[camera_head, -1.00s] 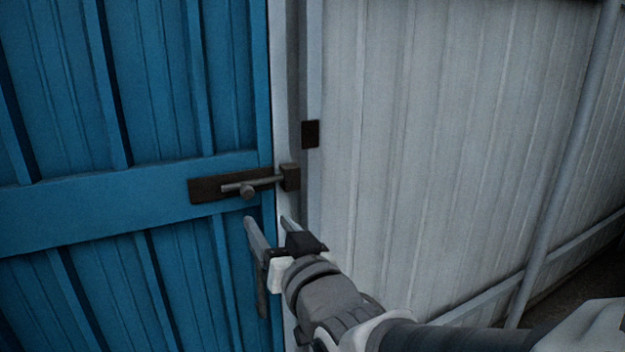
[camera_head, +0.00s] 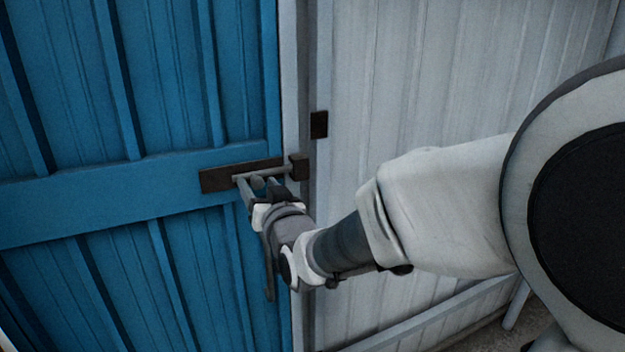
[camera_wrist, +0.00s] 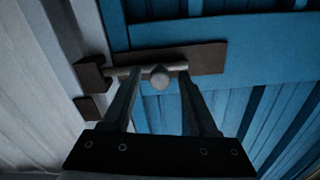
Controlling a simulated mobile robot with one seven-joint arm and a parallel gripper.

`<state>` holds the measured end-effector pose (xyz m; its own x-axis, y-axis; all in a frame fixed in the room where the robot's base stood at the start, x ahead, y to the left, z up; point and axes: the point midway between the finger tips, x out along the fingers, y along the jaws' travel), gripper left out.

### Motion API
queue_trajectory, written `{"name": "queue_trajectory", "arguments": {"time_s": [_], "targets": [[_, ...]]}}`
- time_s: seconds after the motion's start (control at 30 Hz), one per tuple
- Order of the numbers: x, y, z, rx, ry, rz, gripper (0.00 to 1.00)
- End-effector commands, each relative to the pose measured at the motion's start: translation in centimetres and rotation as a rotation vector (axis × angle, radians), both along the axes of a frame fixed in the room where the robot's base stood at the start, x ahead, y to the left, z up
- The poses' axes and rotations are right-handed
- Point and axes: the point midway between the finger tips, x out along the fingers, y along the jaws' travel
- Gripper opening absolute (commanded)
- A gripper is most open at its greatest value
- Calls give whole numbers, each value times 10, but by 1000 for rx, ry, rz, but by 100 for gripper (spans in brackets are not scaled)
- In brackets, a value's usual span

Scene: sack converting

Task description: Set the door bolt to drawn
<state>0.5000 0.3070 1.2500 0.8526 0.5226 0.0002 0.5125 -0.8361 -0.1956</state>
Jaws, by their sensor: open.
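The door bolt (camera_head: 278,170) is a grey rod with a round knob on a dark brown plate (camera_head: 215,180), fixed to the rail of the blue door (camera_head: 90,207). The rod reaches right into a dark keeper block (camera_head: 299,167) on the frame. In the wrist view the bolt knob (camera_wrist: 159,78) sits between my fingers, and the keeper (camera_wrist: 91,73) is at the left. My gripper (camera_head: 256,182) is open at the bolt, one finger on each side of the knob. I cannot tell whether either finger touches it. My fingers partly cover the rod.
A small dark plate (camera_head: 319,124) is on the frame above the keeper. A grey-white corrugated wall (camera_head: 420,90) stands to the right of the door frame, behind my arm. The blue door has raised vertical ribs. Ground shows at the lower right.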

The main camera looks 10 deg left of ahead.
Motion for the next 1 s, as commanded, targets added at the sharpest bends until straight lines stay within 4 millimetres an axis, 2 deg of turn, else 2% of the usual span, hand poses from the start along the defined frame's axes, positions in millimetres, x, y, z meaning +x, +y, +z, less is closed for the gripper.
{"name": "queue_trajectory", "arguments": {"time_s": [0.33,0.67,1.0], "targets": [[3,2,0,0,0,0,60],[3,2,0,0,0,0,0],[3,2,0,0,0,0,0]]}}
